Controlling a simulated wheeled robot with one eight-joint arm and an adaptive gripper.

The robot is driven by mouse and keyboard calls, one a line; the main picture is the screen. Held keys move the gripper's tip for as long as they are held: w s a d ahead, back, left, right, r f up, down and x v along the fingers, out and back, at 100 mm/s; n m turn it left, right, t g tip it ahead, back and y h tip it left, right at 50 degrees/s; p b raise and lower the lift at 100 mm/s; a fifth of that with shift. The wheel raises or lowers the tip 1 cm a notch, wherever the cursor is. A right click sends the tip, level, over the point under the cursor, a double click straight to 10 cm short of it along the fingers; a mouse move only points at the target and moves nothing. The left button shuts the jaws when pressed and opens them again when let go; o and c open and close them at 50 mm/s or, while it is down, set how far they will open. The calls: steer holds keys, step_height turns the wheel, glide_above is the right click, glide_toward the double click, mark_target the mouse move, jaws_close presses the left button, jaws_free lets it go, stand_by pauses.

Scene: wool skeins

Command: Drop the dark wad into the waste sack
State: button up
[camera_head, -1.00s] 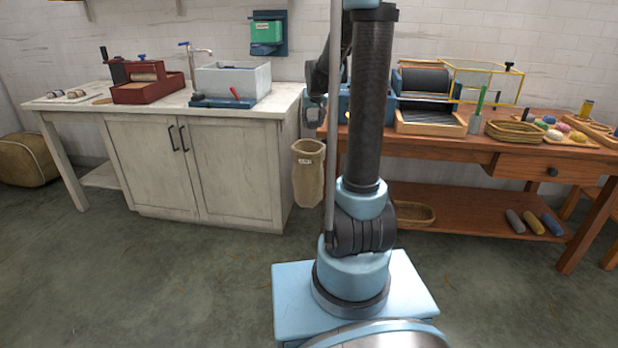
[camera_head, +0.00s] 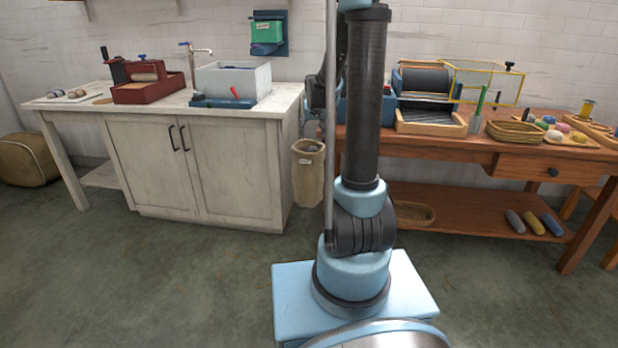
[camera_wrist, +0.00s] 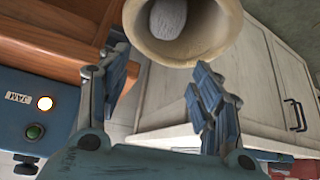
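The waste sack (camera_head: 308,182) is a tan bag with a small label, hanging between the white cabinet and the wooden bench. In the wrist view its round mouth (camera_wrist: 222,42) is at the top. A grey oval wad (camera_wrist: 168,17) lies inside the mouth; a greyish patch also shows there in the head view. My gripper (camera_wrist: 160,85) is open, its two blue-grey fingers wide apart with nothing between them. The fingertips are near the sack's rim, and I cannot tell whether they touch it. In the head view my gripper is mostly hidden or too small to make out.
The white cabinet (camera_head: 200,165) is left of the sack, with a sink basin on top. The wooden bench (camera_head: 470,150) is right, carrying a drum machine (camera_head: 430,95). In the wrist view a blue box labelled JAM (camera_wrist: 35,115) is close on the left. Floor in front is open.

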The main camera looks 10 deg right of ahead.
stand_by(0.3)
steer(key=v, duration=1.1)
steer(key=shift+s+r, duration=0.15)
steer(key=shift+r, duration=0.25)
steer(key=shift+s, duration=0.1)
steer(key=s+f+g, duration=0.1)
steer(key=s+f, duration=0.3)
steer(key=s, duration=0.8)
steer(key=s+f+g, duration=0.2)
steer(key=s+f, duration=0.3)
steer(key=s, duration=0.7)
steer(key=s+f+g, duration=0.1)
steer(key=s+f, duration=0.3)
steer(key=s, duration=0.8)
steer(key=shift+s+d+f+n, duration=0.2)
steer(key=shift+s+f+n, duration=0.2)
steer(key=shift+w+f+g, duration=0.2)
steer(key=shift+w+g, duration=0.1)
steer(key=shift+w, duration=0.2)
